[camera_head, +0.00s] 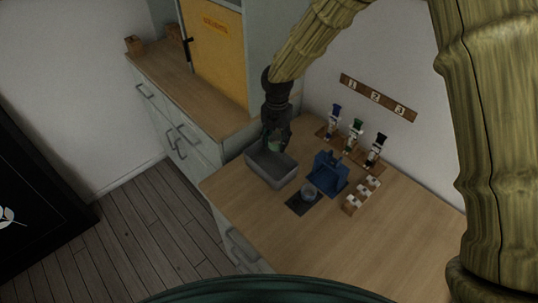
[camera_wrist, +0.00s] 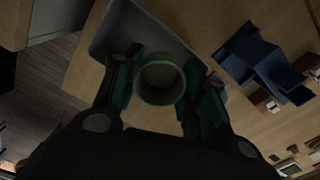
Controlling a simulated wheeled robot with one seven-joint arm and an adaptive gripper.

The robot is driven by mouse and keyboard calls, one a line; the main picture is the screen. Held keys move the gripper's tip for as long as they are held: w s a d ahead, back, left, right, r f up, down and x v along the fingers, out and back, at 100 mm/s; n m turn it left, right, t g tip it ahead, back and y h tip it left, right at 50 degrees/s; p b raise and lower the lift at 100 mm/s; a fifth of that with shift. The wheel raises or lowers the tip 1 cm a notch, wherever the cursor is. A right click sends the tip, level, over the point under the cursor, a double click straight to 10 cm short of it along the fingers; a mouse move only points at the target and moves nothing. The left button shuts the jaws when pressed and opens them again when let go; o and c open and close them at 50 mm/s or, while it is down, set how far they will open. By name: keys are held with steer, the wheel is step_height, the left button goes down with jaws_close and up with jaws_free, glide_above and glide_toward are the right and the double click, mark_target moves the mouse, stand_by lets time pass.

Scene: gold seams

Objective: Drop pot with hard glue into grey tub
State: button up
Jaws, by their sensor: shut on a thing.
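My gripper (camera_head: 274,134) is shut on a small green pot (camera_head: 274,146), with one finger on each side of it. The pot's round open rim (camera_wrist: 161,80) faces the camera in the wrist view. What is inside the pot is too dark to tell. The grey tub (camera_head: 272,170) stands on the wooden worktop, and the pot is held over its back part. In the wrist view the grey tub (camera_wrist: 112,38) lies beneath the pot and the fingers, which hide part of it.
A blue stand (camera_head: 327,174) is right of the tub. A small cup (camera_head: 307,191) sits on a dark mat (camera_head: 298,205). Several nutcracker figures (camera_head: 354,135) stand along the wall, with a small rack (camera_head: 361,195) in front. The worktop's front right (camera_head: 330,245) is clear.

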steer(key=shift+s+f+b, duration=0.3)
steer(key=shift+s+b, duration=0.05)
step_height(320, 180, down, 5)
steer(key=b, duration=0.3)
steer(key=shift+r, duration=0.1)
steer(key=shift+w+f, duration=0.15)
steer(key=shift+f, duration=0.05)
steer(key=shift+d, duration=0.1)
steer(key=o, duration=0.8)
steer(key=shift+r, duration=0.1)
step_height(320, 180, up, 12)
steer(key=shift+f, duration=0.1)
